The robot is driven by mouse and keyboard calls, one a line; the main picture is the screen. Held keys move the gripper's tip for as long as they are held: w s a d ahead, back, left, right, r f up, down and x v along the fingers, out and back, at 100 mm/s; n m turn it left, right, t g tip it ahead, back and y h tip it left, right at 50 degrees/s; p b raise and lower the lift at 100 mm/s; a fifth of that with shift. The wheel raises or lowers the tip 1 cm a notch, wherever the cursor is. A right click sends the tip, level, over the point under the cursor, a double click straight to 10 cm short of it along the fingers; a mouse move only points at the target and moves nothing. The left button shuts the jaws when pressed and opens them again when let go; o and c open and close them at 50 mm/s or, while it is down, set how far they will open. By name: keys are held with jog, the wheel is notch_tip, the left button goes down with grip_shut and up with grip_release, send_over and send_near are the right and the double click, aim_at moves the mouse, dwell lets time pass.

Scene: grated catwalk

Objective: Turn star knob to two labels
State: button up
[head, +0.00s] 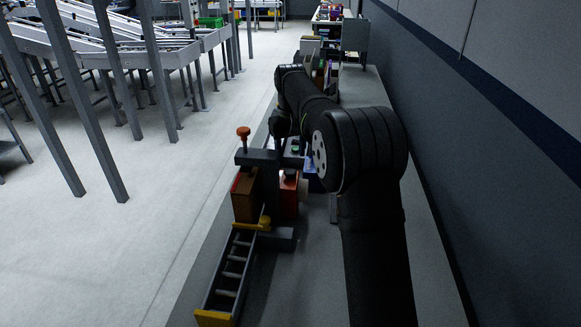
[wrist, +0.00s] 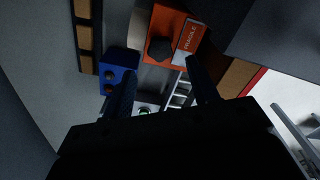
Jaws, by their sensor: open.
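My gripper (wrist: 160,70) is open in the wrist view, with its two dark fingers apart and nothing visible between them. A dark, rounded knob (wrist: 160,50) sits on an orange-red box face (wrist: 163,22), just beyond the fingertips. A white-lettered label reading "FRAGILE" (wrist: 190,36) is beside it. In the head view, an orange knob (head: 243,132) stands on top of a dark frame (head: 257,157). I cannot tell which knob is the star knob, nor read two labels. My fingers are not clear in the head view.
A blue block (wrist: 117,79) with dark round parts is left of the orange-red box. In the head view, a brown box (head: 245,198) and a red box (head: 288,197) stand by the frame, near a yellow-ended roller track (head: 232,268). A dark wall (head: 500,140) bounds the right side.

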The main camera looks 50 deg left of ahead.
aim_at(291, 171)
notch_tip(291, 171, down, 6)
jog(key=shift+r, duration=0.1)
jog(key=c, duration=1)
jog(key=shift+o, duration=0.2)
jog(key=shift+m, duration=2.3)
jog(key=o, duration=1)
jog(key=shift+c, duration=0.2)
notch_tip(291, 171, up, 17)
jog(key=shift+r, duration=0.15)
